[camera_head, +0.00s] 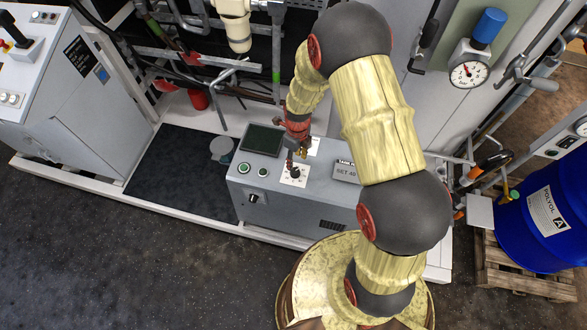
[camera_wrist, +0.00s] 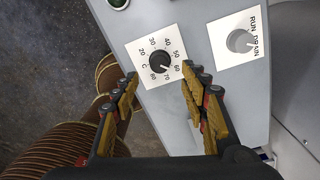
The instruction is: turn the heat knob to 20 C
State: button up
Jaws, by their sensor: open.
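The heat knob (camera_wrist: 160,62) is a small black knob on a white square dial plate (camera_wrist: 131,49) marked from 20 upward, with a C. In the wrist view it lies just beyond and between my fingertips. Its pointer direction is not clear to me. My gripper (camera_wrist: 161,76) is open, one finger on each side below the knob, with nothing between them. I cannot tell whether a finger touches the plate. In the head view my gripper (camera_head: 296,152) is over the grey control box (camera_head: 265,212), above the dial plate (camera_head: 295,180).
A grey RUN/DRAIN knob (camera_wrist: 240,41) sits right of the dial. A blue drum (camera_head: 545,225) stands on a pallet at right.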

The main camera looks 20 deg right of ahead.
aim_at(295, 170)
notch_tip(295, 170, down, 8)
jog(key=shift+s+r, duration=0.15)
dwell(0.3)
jog(key=c, duration=0.3)
jog(key=c, duration=0.8)
jog(key=shift+c, duration=0.2)
